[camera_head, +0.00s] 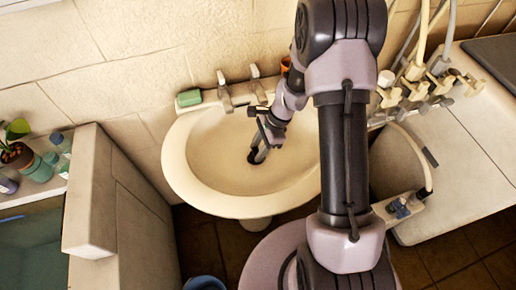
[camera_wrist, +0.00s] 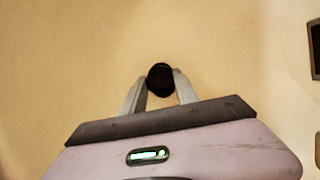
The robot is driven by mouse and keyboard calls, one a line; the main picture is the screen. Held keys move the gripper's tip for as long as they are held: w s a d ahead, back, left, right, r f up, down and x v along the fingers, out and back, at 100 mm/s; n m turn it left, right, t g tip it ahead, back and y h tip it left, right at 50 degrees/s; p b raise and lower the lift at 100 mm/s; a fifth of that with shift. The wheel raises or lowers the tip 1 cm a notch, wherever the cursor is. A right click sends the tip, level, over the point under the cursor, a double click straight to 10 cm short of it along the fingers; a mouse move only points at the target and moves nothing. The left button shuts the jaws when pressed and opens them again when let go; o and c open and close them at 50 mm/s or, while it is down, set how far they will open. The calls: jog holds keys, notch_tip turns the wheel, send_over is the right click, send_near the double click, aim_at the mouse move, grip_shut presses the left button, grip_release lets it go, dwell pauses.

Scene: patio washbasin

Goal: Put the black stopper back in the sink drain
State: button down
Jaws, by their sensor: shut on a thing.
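The cream sink (camera_head: 185,165) is an oval basin fixed at the wall. My gripper (camera_head: 257,156) reaches down into the bowl, near its middle. In the wrist view my gripper (camera_wrist: 160,82) is shut on the round black stopper (camera_wrist: 159,75), which sits between the fingertips. The stopper also shows as a dark spot at the fingertips in the head view (camera_head: 253,157). The sink drain cannot be made out in either view. I cannot tell whether the stopper touches the bowl.
A green soap bar (camera_head: 189,98) lies on the sink's back left rim. A tap (camera_head: 225,98) stands beside it, and an orange cup (camera_head: 285,66) is behind my arm. A low wall (camera_head: 115,205) stands at left. Hoses and valves (camera_head: 415,85) crowd the right.

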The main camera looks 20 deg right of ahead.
jog(key=shift+f+b, duration=0.5)
jog(key=shift+f, duration=0.1)
jog(key=c, duration=1.2)
grip_release()
jog(key=p+v, duration=0.8)
jog(key=v, duration=0.3)
jog(key=shift+p, duration=0.35)
